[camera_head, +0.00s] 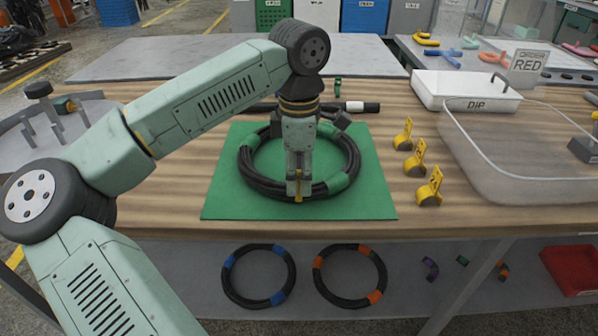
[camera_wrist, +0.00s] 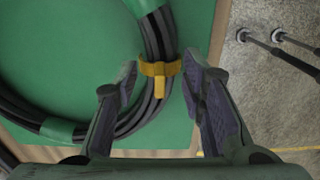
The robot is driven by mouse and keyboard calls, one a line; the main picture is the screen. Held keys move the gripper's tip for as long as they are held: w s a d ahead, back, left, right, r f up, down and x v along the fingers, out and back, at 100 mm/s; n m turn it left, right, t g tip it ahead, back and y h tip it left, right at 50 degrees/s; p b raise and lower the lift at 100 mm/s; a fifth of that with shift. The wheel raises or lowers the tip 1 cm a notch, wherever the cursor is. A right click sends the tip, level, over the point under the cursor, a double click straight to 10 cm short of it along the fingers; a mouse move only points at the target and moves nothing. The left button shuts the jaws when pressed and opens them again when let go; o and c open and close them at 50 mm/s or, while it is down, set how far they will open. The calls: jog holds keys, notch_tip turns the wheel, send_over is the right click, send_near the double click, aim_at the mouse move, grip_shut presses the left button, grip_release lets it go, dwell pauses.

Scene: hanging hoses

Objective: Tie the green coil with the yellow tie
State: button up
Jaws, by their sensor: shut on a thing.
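The green coil (camera_head: 254,180) is a black hose ring with green bands, lying flat on a green mat (camera_head: 372,204). Part of it also shows at the left in the wrist view (camera_wrist: 100,130). My gripper (camera_head: 298,190) points down at the coil's near side. In the wrist view my gripper (camera_wrist: 160,72) has a finger on each side of the yellow tie (camera_wrist: 159,70) and is shut on it. The tie sits across the coil's strands with its tail sticking out. Whether it closes underneath is hidden.
Three yellow ties (camera_head: 415,160) stand in a row right of the mat. A white DIP tray (camera_head: 440,88) and a RED sign (camera_head: 527,66) are behind them. A black rod (camera_head: 355,107) lies behind the coil. Blue-banded (camera_head: 229,284) and orange-banded (camera_head: 330,292) coils lie on the lower shelf.

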jog(key=shift+f, duration=0.2)
jog(key=o, duration=1.2)
jog(key=shift+o, duration=0.2)
jog(key=shift+r, duration=0.1)
